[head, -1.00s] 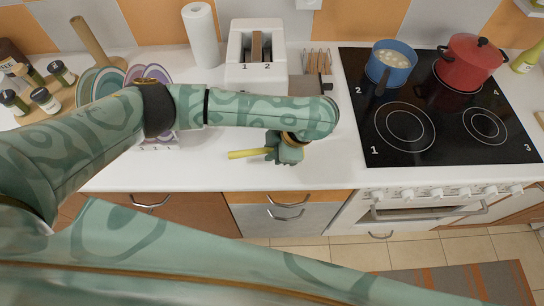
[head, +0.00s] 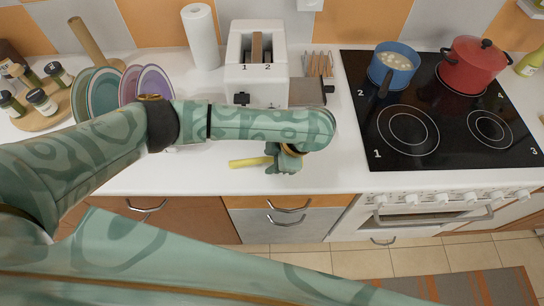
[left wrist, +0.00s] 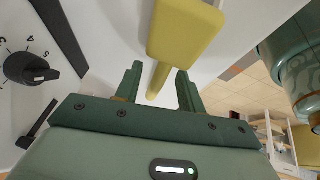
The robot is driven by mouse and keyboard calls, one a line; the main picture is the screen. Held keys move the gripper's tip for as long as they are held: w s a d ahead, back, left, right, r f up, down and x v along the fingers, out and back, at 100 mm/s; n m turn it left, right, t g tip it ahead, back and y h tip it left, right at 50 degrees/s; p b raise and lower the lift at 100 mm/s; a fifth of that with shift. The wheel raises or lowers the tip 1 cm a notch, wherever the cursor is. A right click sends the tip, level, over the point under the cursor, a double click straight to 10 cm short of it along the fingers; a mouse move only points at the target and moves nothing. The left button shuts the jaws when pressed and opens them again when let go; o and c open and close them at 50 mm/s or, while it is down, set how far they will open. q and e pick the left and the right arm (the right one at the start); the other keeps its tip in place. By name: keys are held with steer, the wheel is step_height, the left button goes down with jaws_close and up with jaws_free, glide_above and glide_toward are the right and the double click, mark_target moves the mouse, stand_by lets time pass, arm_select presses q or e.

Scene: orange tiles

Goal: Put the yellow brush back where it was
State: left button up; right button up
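The yellow brush (head: 250,162) is over the white counter in front of the toaster in the head view, its thin part pointing left. My left gripper (head: 285,158) is at its right end and hides that end. In the left wrist view the brush's broad yellow block (left wrist: 185,35) lies at the fingertips of my left gripper (left wrist: 160,72), with the thinner part running behind, between the fingers. I cannot tell whether the brush touches the counter. My right gripper is not in view.
A white toaster (head: 257,85) stands behind my forearm, beside a utensil rack (head: 318,66). Plates (head: 103,92) stand at the left, near a round board of jars (head: 40,118). The cooktop (head: 440,120) with a blue pot (head: 393,68) and red pot (head: 474,66) is right.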

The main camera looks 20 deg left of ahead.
arm_select(q)
steer(key=p+v, duration=0.5)
steer(key=v, duration=0.7)
steer(key=shift+r, duration=0.2)
